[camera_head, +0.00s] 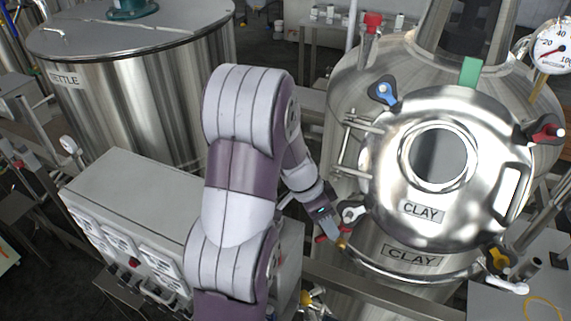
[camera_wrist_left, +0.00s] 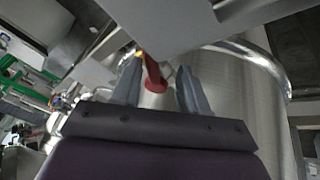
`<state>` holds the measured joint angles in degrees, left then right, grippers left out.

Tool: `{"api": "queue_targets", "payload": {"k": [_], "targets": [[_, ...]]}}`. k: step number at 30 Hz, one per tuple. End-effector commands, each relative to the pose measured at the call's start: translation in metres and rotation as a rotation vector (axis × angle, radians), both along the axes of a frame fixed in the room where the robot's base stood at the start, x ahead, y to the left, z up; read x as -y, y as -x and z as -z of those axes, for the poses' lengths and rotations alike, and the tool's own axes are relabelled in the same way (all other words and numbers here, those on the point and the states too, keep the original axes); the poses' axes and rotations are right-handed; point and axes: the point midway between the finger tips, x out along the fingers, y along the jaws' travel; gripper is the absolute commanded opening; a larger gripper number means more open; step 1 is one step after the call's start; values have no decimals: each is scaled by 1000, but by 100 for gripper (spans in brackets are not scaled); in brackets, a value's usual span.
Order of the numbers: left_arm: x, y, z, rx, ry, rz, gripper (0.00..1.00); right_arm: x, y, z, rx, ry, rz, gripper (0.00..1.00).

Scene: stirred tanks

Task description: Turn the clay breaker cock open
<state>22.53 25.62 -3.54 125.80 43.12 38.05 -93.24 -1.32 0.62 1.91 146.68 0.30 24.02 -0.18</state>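The steel tank with a round hatch (camera_head: 385,205) marked CLAY stands at right in the head view. My left gripper (camera_head: 333,234) is at the tank's left side, just below the hatch's rim. A small red part with a yellow piece beside it shows at its fingertips; it looks like a cock handle, but I cannot tell for sure. In the left wrist view this red part (camera_wrist_left: 155,80) lies between the two spread fingers (camera_wrist_left: 160,85), with a gap on both sides. The gripper is open. My right gripper is out of view.
Clamp knobs ring the hatch, among them a blue one (camera_head: 384,91) and a yellow one (camera_head: 497,257). A grey control box (camera_head: 150,180) stands at left, before the kettle tank (camera_head: 130,100).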

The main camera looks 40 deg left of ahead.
Motion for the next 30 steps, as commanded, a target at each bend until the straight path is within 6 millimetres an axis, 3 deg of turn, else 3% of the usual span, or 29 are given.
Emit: {"api": "queue_targets", "payload": {"k": [14,15,20,21,22,30], "targets": [[-31,15,-67,6,-3,-1,42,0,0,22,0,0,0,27],[-35,18,-91,2,-2,-3,42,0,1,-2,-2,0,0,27],[-50,26,-134,-1,1,-4,42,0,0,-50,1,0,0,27],[-54,25,-117,-27,-4,-89,42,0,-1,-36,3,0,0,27],[-57,23,-114,-47,-6,-166,42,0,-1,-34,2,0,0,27],[-125,42,-86,-137,-311,-519,42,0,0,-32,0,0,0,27]]}}
